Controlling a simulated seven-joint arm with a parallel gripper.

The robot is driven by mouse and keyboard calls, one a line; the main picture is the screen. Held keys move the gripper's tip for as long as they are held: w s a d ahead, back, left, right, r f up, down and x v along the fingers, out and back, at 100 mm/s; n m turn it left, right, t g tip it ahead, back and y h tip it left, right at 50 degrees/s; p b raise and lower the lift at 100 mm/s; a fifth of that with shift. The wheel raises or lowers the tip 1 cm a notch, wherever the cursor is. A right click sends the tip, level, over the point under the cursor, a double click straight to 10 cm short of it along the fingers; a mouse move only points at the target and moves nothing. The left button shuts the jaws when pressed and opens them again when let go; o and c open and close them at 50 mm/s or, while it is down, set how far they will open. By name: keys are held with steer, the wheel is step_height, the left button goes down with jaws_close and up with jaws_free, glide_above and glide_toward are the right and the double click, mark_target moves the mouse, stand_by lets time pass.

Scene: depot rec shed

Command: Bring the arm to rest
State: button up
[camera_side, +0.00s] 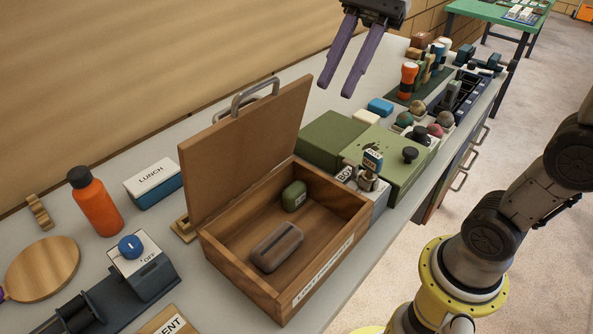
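My gripper (347,58) hangs at the top of the side view, above and behind the wooden box. Its two purple fingers point down and are spread apart, with nothing between them. My arm's lower links show at the right. The wooden box (345,262) stands open on the bench, its lid (245,150) raised. A brown oblong case (277,247) and a small dark green case (294,195) lie inside it. The gripper touches nothing that I can see.
Left of the box are an orange bottle (95,203), a lunch tin (154,184), a knob unit (142,262) and a round wooden board (42,268). A green box (332,139) and several small items crowd the bench's right part. Air around the gripper is clear.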

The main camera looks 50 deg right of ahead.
steer(key=s+d+f+n+t+h, duration=0.4)
steer(key=s+d+f+n+h, duration=0.2)
steer(key=s+f+n, duration=0.3)
steer(key=d+f+n+t+h, duration=0.2)
steer(key=d+f+n, duration=0.3)
steer(key=f+n, duration=0.1)
steer(key=shift+d+n+h, duration=0.3)
steer(key=shift+d+n, duration=0.05)
steer(key=shift+n, duration=0.05)
